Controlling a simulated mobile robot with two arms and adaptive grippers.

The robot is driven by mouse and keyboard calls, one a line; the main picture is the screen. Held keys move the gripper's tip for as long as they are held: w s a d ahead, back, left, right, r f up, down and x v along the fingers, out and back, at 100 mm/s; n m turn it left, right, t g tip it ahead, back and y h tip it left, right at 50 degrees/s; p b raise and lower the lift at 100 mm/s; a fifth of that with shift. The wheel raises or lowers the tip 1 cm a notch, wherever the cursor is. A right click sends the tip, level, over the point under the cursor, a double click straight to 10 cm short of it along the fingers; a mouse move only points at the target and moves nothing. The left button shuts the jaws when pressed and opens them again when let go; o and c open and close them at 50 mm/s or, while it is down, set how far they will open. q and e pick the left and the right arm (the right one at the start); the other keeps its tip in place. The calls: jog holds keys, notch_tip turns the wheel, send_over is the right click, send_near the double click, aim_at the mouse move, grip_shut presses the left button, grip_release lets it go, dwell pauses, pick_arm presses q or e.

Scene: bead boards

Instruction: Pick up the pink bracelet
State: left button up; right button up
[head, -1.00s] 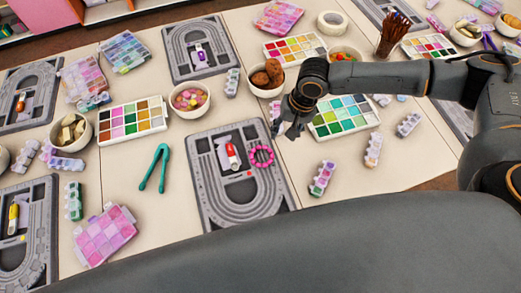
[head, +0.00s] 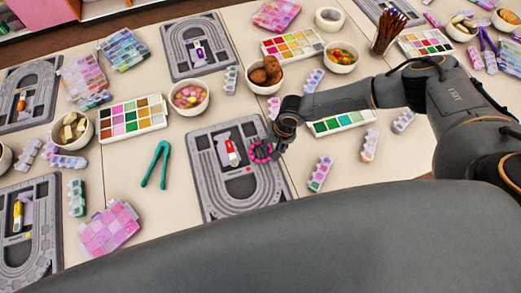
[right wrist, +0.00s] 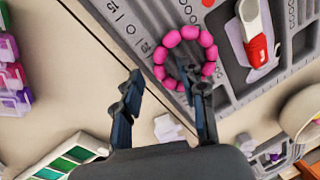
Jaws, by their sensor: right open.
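The pink bracelet (head: 261,152) is a ring of round beads lying on the right part of the grey bead board (head: 215,200) in the head view. In the right wrist view the bracelet (right wrist: 181,36) shows just beyond my fingertips. My right gripper (head: 277,148) is at the bracelet's right side in the head view. In the right wrist view the right gripper (right wrist: 163,85) is open, with one finger overlapping the ring in the picture and the other outside it over the table. I cannot tell whether they touch. My left gripper does not show.
A red and white tool (head: 232,152) lies on the board left of the bracelet. Teal tweezers (head: 156,165) lie left of the board. A bowl of colourful beads (head: 188,96), a bowl of brown pieces (head: 265,75) and a green palette (head: 343,122) stand behind it.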

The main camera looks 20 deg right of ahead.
jog(key=shift+c, duration=0.4)
grip_shut()
